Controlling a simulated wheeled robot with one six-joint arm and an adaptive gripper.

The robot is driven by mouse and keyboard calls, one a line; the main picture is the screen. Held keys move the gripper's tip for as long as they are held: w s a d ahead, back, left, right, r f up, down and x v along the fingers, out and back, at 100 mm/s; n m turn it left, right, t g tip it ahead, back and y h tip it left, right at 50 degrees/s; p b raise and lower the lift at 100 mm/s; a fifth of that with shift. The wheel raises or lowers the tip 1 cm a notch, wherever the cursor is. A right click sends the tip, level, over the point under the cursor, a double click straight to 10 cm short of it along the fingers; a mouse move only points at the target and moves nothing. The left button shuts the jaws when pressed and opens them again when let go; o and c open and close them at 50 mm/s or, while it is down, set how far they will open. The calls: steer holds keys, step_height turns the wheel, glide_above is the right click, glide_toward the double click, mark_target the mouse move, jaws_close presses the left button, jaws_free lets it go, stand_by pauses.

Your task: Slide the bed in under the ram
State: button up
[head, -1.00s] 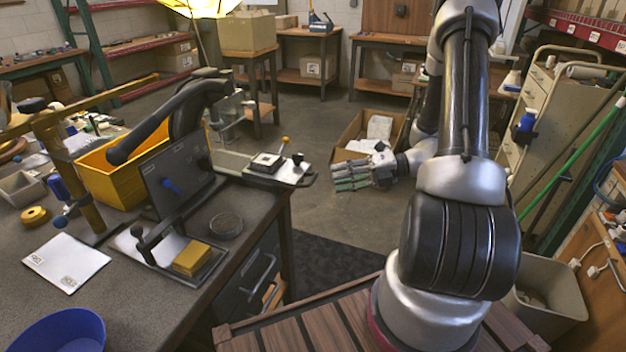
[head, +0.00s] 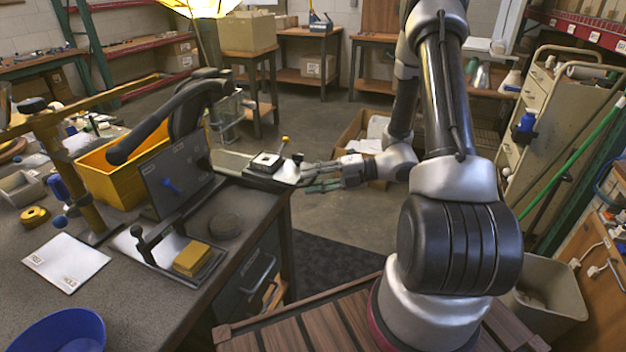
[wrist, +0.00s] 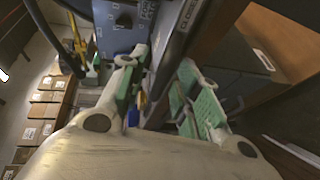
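The bed (head: 250,170) is a flat grey slide that sticks out to the right of the bench press, past the bench edge. A pale square block with a dark top (head: 267,161) and small knobbed posts sit on it. The press has a black curved lever (head: 150,140) and an upright dark plate (head: 175,175); I cannot make out the ram behind them. My gripper (head: 307,177) is at the bed's outer right end, its fingers spread. In the wrist view its green-padded fingers (wrist: 160,85) are apart, with a grey lettered bar (wrist: 180,38) just beyond them. I cannot tell whether they touch it.
On the bench (head: 225,260) are a tray with a yellow block (head: 192,258), a dark round disc (head: 225,226), a white card (head: 66,262) and a blue bowl (head: 62,330). A yellow bin (head: 110,172) stands behind. A cardboard box (head: 358,135) is on the floor behind my gripper.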

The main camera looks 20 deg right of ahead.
mark_target(288, 177)
jaws_close()
steer(key=w+a, duration=0.3)
jaws_free()
stand_by(0.3)
steer(key=shift+d, duration=0.1)
steer(key=v, duration=1.2)
